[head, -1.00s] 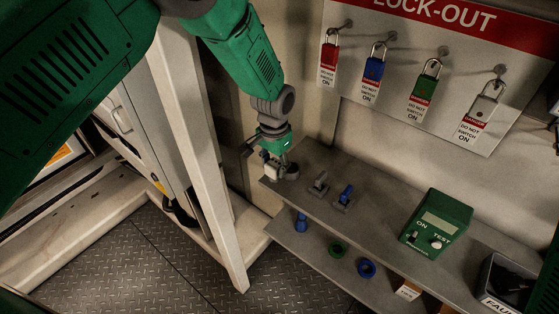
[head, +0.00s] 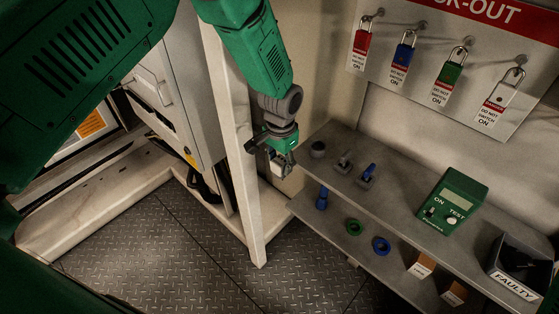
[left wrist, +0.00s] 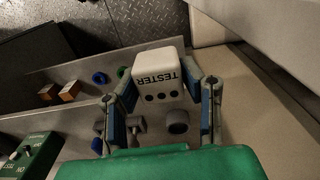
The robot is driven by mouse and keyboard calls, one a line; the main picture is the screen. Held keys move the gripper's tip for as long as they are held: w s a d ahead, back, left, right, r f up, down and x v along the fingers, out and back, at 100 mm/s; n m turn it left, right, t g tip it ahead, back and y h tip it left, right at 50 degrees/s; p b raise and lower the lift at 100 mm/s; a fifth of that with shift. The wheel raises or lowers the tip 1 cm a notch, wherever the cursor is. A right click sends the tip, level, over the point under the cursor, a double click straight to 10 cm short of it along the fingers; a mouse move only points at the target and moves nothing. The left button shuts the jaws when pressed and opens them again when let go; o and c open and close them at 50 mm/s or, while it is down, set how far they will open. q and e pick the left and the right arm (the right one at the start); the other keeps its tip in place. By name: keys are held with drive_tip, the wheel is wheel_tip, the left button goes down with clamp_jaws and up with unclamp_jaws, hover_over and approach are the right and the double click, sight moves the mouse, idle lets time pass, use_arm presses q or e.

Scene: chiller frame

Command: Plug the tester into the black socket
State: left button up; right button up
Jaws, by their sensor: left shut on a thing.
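My left gripper (head: 277,162) is shut on the tester (head: 279,170), a white block with rounded edges. In the left wrist view the tester (left wrist: 158,75) shows the word TESTER and several dark dots, between the two fingers of the gripper (left wrist: 162,88). The head view shows it held beside the left end of the upper shelf, near the pale upright post. I cannot make out a black socket in either view. My right gripper is not in view.
The upper shelf (head: 400,205) holds a dark round part (head: 318,149), two small valve-like parts and a green test box (head: 453,201). A FAULTY bin (head: 520,268) stands at right. The pale post (head: 245,190) stands close to the gripper. Padlocks hang behind.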

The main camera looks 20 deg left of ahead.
use_arm(q)
drive_tip(key=s+a+f+n+b, duration=0.3)
drive_tip(key=s+f+n+b, duration=0.1)
drive_tip(key=s+f+b, duration=1.3)
wheel_tip(320, 180, down, 4)
drive_tip(key=shift+s+f, duration=0.2)
drive_tip(key=shift+s, duration=0.65)
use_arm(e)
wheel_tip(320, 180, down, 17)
use_arm(q)
drive_tip(key=shift+a, duration=0.1)
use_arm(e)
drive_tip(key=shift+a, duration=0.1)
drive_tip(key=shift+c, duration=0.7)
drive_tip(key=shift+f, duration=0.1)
